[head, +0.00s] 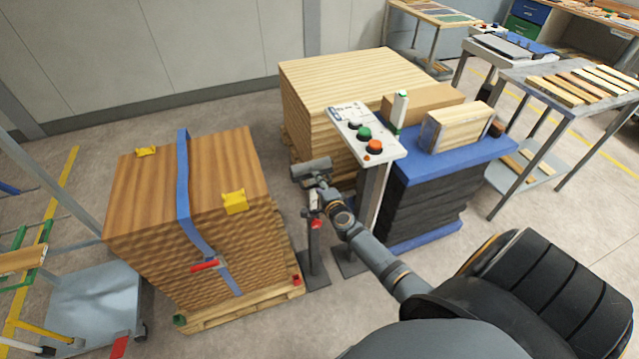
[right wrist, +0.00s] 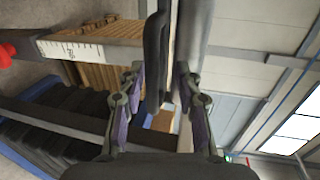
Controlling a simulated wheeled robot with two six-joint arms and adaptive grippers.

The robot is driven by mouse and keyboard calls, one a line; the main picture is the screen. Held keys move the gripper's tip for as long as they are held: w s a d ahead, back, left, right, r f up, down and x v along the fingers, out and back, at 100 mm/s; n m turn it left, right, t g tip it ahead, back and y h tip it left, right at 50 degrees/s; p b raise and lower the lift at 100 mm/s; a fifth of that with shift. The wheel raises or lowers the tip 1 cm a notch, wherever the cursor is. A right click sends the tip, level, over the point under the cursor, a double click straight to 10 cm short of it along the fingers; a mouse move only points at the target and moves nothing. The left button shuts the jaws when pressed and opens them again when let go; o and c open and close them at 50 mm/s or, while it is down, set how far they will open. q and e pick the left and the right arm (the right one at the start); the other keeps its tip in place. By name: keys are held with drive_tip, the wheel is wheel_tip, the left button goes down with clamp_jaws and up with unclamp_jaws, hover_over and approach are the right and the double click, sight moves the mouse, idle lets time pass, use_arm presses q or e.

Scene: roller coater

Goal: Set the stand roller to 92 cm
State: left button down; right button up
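The stand roller (head: 311,169) is a grey cylinder on top of a thin dark post (head: 314,245), between the strapped wood stack and the control post. A red knob (head: 316,223) sits on the post. My right gripper (head: 322,184) is at the roller head. In the right wrist view its fingers (right wrist: 158,75) are apart, with a dark bracket (right wrist: 155,60) and part of the grey roller (right wrist: 192,35) between or just beyond them. I see no clear grip. A white scale (right wrist: 80,50) with marks shows at left, its reading too small to tell; the red knob (right wrist: 6,52) is beside it. My left gripper is out of view.
A strapped wood stack (head: 145,195) on a pallet stands left of the roller. A control post (head: 365,135) with buttons and a blue-topped lift table (head: 440,160) stand close to the right. A larger board stack (head: 320,75) is behind. Floor in front is clear.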

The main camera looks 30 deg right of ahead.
drive_tip(key=v, duration=1.2)
